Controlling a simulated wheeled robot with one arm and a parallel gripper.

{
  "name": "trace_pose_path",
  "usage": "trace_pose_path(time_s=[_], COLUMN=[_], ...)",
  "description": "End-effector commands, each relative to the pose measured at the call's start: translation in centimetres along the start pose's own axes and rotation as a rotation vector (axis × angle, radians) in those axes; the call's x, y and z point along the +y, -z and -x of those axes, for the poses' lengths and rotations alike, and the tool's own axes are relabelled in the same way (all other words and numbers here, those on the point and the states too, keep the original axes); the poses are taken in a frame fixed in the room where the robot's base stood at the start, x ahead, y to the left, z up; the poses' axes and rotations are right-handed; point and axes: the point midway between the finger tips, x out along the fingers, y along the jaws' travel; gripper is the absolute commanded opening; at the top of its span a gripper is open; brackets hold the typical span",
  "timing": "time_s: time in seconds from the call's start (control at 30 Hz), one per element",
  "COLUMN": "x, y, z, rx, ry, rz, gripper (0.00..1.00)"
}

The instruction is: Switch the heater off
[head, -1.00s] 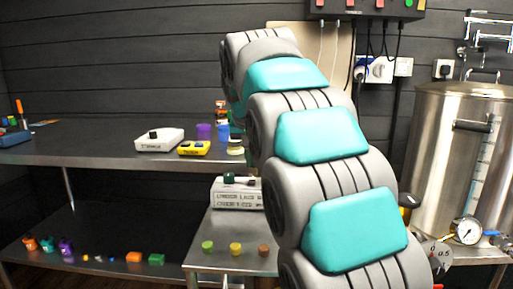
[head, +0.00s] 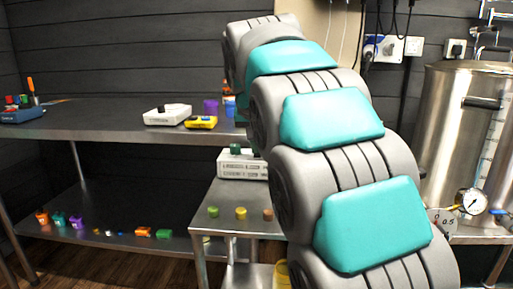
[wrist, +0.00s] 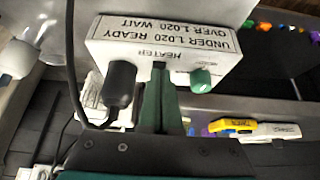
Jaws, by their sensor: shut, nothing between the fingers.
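A white box labelled HEATER (wrist: 165,45) fills the upper middle of the wrist view, upside down, with a label reading UNDER 1.020 READY, OVER 1.020 WAIT. A green knob (wrist: 201,80) is on its right side, and a black part with a cord (wrist: 118,85) is on its left. My gripper (wrist: 158,75) is shut and empty, its tip between these two, close to the box; I cannot tell whether it touches. In the head view a white box with a dark green knob (head: 241,165) stands on the small steel table, partly behind my arm. My gripper is hidden there.
A steel kettle (head: 455,130) with a gauge (head: 472,201) stands at the right. Wall sockets (head: 385,48) with hanging cords are behind. The long bench (head: 90,125) holds a white device (head: 167,115) and a yellow one (head: 201,122). Coloured pieces (head: 213,212) sit on the small table.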

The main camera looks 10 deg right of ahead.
Motion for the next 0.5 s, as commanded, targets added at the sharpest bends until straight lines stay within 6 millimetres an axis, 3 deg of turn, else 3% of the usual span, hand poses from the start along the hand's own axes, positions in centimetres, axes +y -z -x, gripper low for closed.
trace_pose_path(time_s=[0.5], x=[0.0], y=[1.4], z=[-0.1], rx=[-0.002], ry=[0.001], rz=[-0.002], gripper=[0.0])
